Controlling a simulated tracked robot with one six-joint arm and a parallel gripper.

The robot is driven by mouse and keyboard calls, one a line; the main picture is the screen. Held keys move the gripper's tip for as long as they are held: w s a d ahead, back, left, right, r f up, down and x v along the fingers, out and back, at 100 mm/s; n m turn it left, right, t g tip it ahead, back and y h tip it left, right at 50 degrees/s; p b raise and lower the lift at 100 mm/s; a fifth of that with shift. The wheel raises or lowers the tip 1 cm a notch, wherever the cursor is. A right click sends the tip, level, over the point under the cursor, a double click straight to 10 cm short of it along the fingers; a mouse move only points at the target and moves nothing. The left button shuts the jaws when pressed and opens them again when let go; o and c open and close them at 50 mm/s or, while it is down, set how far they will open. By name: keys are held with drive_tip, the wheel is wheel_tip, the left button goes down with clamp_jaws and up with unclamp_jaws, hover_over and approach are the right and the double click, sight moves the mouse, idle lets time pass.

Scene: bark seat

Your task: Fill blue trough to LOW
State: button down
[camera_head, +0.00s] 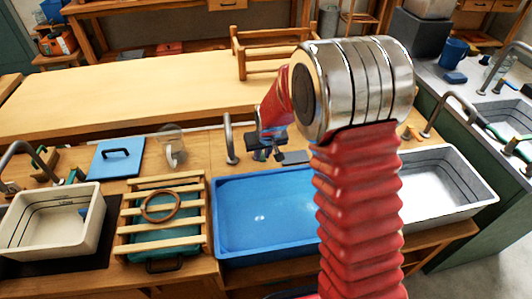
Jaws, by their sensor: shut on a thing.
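The blue trough (262,218) is set in the wooden bench at the middle. Its floor shows bright spots, but I cannot tell how much water is in it, and I can read no LOW mark. My arm hides its right end. A metal tap (230,140) stands behind the trough's back left edge. My gripper (266,151) is just right of this tap, behind the trough's back rim. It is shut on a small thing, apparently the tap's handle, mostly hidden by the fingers.
A cream trough (88,238) is at left, beside a slatted wooden rack (135,202) with a brown ring (161,207). A blue board (113,160) lies behind. A long wooden table (140,88) stands beyond.

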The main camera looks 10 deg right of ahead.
drive_tip(key=shift+w+a+m, duration=0.1)
drive_tip(key=shift+a+m, duration=0.25)
drive_tip(key=shift+m, duration=0.25)
drive_tip(key=c, duration=1.6)
unclamp_jaws()
drive_tip(key=shift+c, duration=0.2)
drive_tip(key=shift+r, duration=0.1)
drive_tip(key=v, duration=1.3)
drive_tip(key=shift+s+a+r, duration=0.2)
drive_tip(key=shift+a, duration=0.05)
